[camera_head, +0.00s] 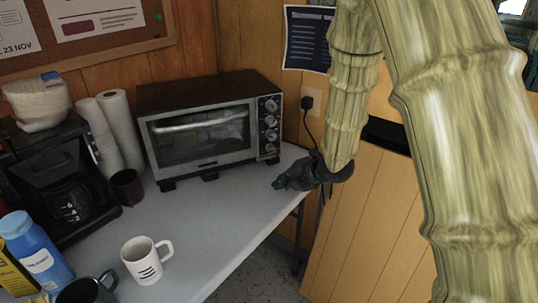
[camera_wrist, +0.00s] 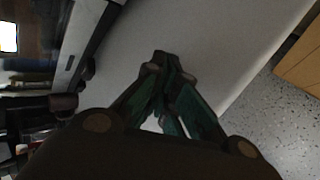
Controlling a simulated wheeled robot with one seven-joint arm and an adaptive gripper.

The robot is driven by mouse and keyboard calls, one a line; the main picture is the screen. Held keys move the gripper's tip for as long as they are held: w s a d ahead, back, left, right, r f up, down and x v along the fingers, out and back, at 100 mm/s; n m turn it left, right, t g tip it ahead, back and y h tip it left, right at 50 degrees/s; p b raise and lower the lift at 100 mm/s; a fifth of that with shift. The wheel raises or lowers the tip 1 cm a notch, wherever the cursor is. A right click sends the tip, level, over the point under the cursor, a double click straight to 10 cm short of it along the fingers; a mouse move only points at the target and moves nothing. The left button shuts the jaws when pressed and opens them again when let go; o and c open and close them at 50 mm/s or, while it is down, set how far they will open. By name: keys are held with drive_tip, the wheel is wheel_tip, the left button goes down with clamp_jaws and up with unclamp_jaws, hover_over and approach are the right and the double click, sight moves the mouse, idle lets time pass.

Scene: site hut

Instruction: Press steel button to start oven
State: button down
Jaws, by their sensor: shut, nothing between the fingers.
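The toaster oven (camera_head: 205,128) stands at the back of the white table, with a dark top and a glass door. Its steel control panel (camera_head: 268,128) on the right carries several round knobs in a column. A separate steel button is too small to make out. My gripper (camera_head: 281,184) is low over the table's right edge, in front of and to the right of the oven, apart from it. In the wrist view my gripper (camera_wrist: 162,62) has its fingertips together with nothing between them. Part of the oven's front shows at the upper left of the wrist view (camera_wrist: 84,42).
The white table (camera_head: 215,215) is clear in front of the oven. A coffee maker (camera_head: 50,175), paper rolls (camera_head: 122,130) and a brown cup (camera_head: 127,186) stand left of it. A white mug (camera_head: 145,262) is nearer. A plug and cord (camera_head: 307,103) hang on the wall.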

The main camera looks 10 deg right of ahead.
sight(270, 157)
drive_tip(key=shift+s+d, duration=0.1)
drive_tip(key=shift+d, duration=0.3)
drive_tip(key=shift+w+d, duration=0.1)
drive_tip(key=shift+w, duration=0.1)
drive_tip(key=shift+w+a+p, duration=0.25)
drive_tip(key=shift+w+p, duration=0.1)
drive_tip(key=shift+w, duration=1)
drive_tip(key=shift+w+a+p, duration=0.2)
drive_tip(key=shift+w+p, duration=0.2)
drive_tip(key=shift+w, duration=1)
drive_tip(key=shift+w+a+p, duration=0.25)
drive_tip(key=shift+w+p, duration=0.1)
drive_tip(key=shift+w, duration=1)
drive_tip(key=shift+w, duration=0.1)
drive_tip(key=shift+w+a, duration=0.1)
drive_tip(key=shift+w, duration=0.2)
drive_tip(key=shift+w+p, duration=0.35)
drive_tip(key=shift+w, duration=0.05)
drive_tip(key=shift+s, duration=0.85)
